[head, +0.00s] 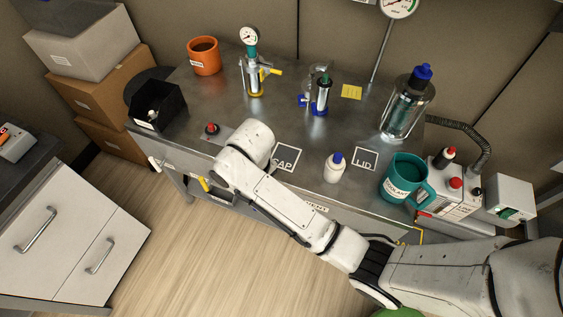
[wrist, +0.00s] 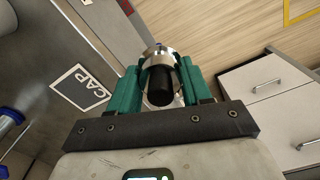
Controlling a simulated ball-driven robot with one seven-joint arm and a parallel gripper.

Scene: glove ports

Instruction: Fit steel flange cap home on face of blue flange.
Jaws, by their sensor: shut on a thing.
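In the wrist view, the teal fingers of my gripper (wrist: 160,72) are closed on a steel part with a black knob, which looks like the steel flange cap (wrist: 161,52). Its underside is hidden. In the head view my own arm hides the gripper and cap near the table's front edge. Blue flange parts (head: 304,101) show at the foot of the glass and steel fittings at the middle back of the table. A blue piece also shows at the left edge of the wrist view (wrist: 9,122). The held cap is apart from it.
The CAP square (head: 285,157) and LID square (head: 365,158) look empty. A white bottle (head: 335,167) stands between them. A teal jug (head: 404,178) is at right, a gauge valve (head: 254,75) and black bin (head: 159,106) at left. Floor is below the table edge.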

